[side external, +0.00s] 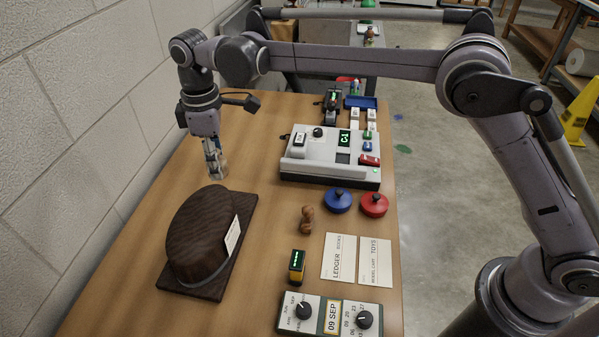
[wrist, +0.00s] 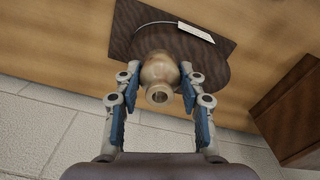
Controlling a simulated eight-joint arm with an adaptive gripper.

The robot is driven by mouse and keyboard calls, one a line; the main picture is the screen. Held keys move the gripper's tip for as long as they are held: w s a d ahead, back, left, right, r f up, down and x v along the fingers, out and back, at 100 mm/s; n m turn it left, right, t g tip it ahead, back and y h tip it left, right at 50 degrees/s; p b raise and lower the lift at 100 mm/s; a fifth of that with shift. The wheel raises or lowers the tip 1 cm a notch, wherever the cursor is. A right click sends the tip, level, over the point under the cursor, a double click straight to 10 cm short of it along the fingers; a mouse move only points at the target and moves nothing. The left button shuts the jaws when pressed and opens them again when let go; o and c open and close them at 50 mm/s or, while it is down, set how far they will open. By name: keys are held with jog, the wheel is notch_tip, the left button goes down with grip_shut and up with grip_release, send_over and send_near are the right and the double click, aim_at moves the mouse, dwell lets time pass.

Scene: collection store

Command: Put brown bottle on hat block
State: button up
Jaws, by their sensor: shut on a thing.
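The hat block (side external: 198,238), a dark brown rounded wooden form on a flat base with a white tag, stands at the table's left side. It also shows in the wrist view (wrist: 128,44), beyond the bottle. My gripper (side external: 216,168) is above the table at the hat block's far end. In the wrist view my gripper (wrist: 158,84) is shut on the bottle (wrist: 160,71), which looks pale tan-brown and has its open neck toward the camera. The bottle is mostly hidden in the side view. I cannot tell its exact height over the block.
A white wall (side external: 75,95) runs close along the left. A grey console (side external: 330,157) stands at the back right. Blue (side external: 338,201) and red (side external: 374,205) round pieces, a wooden stamp (side external: 307,219) and cards (side external: 340,258) lie right of the block.

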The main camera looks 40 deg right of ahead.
jog(key=a+f, duration=0.2)
jog(key=a, duration=0.1)
jog(key=a+f, duration=0.1)
jog(key=a, duration=0.1)
jog(key=shift+s+a+f, duration=0.15)
jog(key=shift+a+f, duration=0.05)
jog(key=shift+a, duration=0.05)
jog(key=shift+f, duration=2)
jog(key=shift+f, duration=0.15)
jog(key=o, duration=1.2)
jog(key=shift+o, duration=0.2)
